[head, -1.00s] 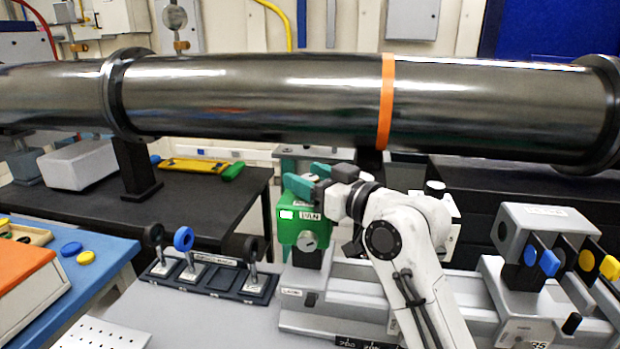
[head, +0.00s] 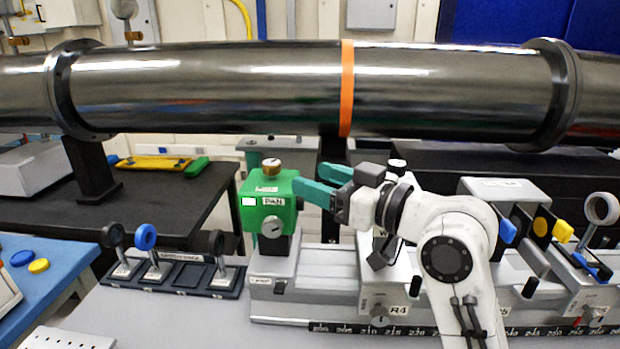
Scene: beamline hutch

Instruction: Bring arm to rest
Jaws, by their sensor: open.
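My gripper (head: 308,184) is at the end of my white arm, just right of the green PAN box (head: 268,207). Its two teal fingers point left, one nearer and one farther, with a gap between them. They hold nothing that I can see. The near fingertip overlaps the box's right edge in the picture; I cannot tell whether they touch. The green box stands upright on its grey mount and has a brass knob on top and a grey knob in front.
A large dark pipe (head: 220,88) with an orange band crosses above my gripper. A black holder (head: 203,290) with several upright round pieces stands left of the green box. A grey rail (head: 340,290) with a scale and several carriages runs below and right.

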